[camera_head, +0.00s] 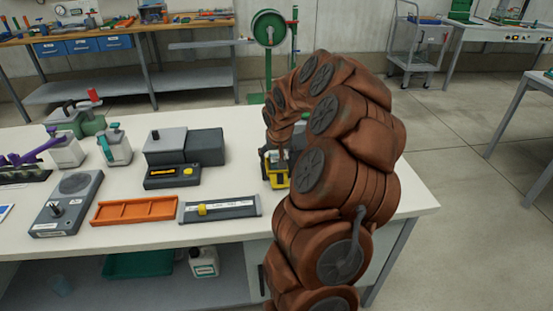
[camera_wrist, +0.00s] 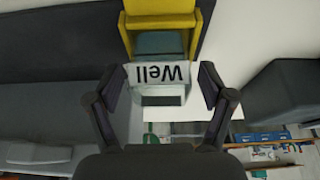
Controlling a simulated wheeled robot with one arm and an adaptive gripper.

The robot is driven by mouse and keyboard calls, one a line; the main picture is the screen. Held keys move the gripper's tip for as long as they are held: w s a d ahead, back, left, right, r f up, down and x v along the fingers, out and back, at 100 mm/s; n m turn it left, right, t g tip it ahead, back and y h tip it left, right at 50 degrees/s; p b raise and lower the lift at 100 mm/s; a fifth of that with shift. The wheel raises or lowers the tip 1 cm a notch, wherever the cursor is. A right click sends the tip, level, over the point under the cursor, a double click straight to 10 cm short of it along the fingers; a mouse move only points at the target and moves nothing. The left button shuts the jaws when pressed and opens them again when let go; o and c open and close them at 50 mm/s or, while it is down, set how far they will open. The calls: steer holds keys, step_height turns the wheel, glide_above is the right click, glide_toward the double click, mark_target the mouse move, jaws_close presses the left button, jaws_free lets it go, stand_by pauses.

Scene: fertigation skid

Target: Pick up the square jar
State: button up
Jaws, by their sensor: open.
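A squarish, clear greenish jar (camera_wrist: 160,44) with a white label reading "Well" shows in the wrist view. The label appears upside down there. The jar meets a yellow holder (camera_wrist: 160,18) at the top of that view; in the head view the yellow holder (camera_head: 278,180) stands near the table's right part. My gripper (camera_wrist: 161,88) is open, with one finger on each side of the labelled part. I cannot tell whether the fingers touch it. In the head view my brown-covered arm hides most of the gripper and jar.
A grey-black box (camera_head: 205,147) stands left of the holder, with a black device (camera_head: 172,176) in front. An orange tray (camera_head: 134,210) and a grey bar with a yellow slider (camera_head: 222,208) lie nearer the front edge.

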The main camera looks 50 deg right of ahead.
mark_target(275, 154)
steer(key=c, duration=1.3)
steer(key=shift+r, duration=0.15)
steer(key=shift+w+r+b, duration=0.1)
steer(key=shift+r+b, duration=0.3)
steer(key=shift+r, duration=1.35)
steer(key=shift+s+a, duration=0.25)
steer(key=shift+s, duration=0.4)
steer(key=shift+s+a, duration=0.25)
steer(key=shift+s, duration=0.35)
steer(key=s+a+r+b, duration=0.1)
steer(key=s+a+b, duration=0.35)
steer(key=s, duration=0.75)
steer(key=shift+a+r+p, duration=0.25)
steer(key=shift+r+p, duration=0.45)
steer(key=shift+r, duration=0.65)
steer(key=shift+a+r+p, duration=0.2)
steer(key=shift+r+p, duration=0.5)
steer(key=shift+r, duration=0.7)
steer(key=shift+a+r+p, duration=0.25)
steer(key=shift+r+p, duration=0.45)
steer(key=shift+r, duration=0.65)
